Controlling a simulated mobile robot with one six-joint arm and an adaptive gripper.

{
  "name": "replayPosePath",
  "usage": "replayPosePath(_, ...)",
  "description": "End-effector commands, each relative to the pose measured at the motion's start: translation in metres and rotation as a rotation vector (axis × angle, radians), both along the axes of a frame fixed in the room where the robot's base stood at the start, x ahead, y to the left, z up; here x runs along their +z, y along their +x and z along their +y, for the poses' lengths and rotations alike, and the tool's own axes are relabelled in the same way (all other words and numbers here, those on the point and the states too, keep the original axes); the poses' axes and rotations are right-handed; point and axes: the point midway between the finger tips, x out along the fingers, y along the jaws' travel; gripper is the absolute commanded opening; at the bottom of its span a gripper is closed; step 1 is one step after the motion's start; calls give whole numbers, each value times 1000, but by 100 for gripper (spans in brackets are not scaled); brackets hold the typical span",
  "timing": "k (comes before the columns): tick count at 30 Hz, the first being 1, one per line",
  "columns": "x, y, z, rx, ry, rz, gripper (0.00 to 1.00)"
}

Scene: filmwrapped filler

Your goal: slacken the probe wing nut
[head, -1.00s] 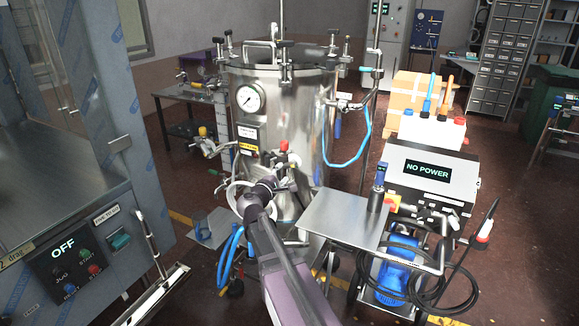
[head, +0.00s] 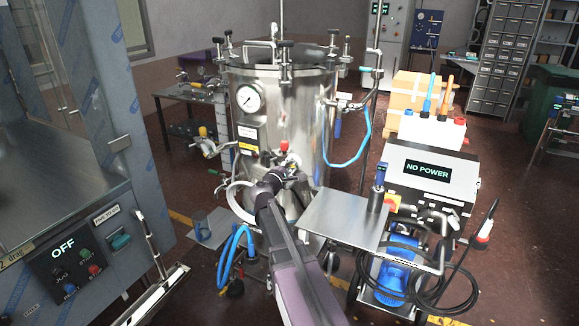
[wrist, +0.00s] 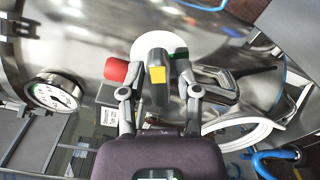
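The steel vessel (head: 290,115) stands in the middle of the head view, and my gripper (head: 291,172) is at its lower front, just below a red knob (head: 284,146). In the wrist view, the fingers of my gripper (wrist: 159,70) are apart, one on each side of a dark upright piece (wrist: 158,95) with a yellow square on its top. A white round part lies behind it. This dark piece may be the probe wing nut, but I cannot tell for sure. Small gaps seem to show beside it, with no clear contact. In the head view my gripper hides this spot.
The red knob (wrist: 116,70) is close to the left finger, and a pressure gauge (wrist: 52,93) is further left. A white hose (wrist: 240,122) curves at the right. A steel shelf (head: 335,220) and a cart unit reading NO POWER (head: 430,172) stand to the right.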

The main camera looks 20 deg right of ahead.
Motion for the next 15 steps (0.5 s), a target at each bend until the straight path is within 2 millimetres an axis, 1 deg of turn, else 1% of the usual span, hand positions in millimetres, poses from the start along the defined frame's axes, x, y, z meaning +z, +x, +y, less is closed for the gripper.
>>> replayPosePath(1,0,0,0,0,0,0,14)
replayPosePath(2,0,0,0,0,0,0,5)
replayPosePath(3,0,0,0,0,0,0,0)
replayPosePath(15,0,0,0,-1,-13,18,0)
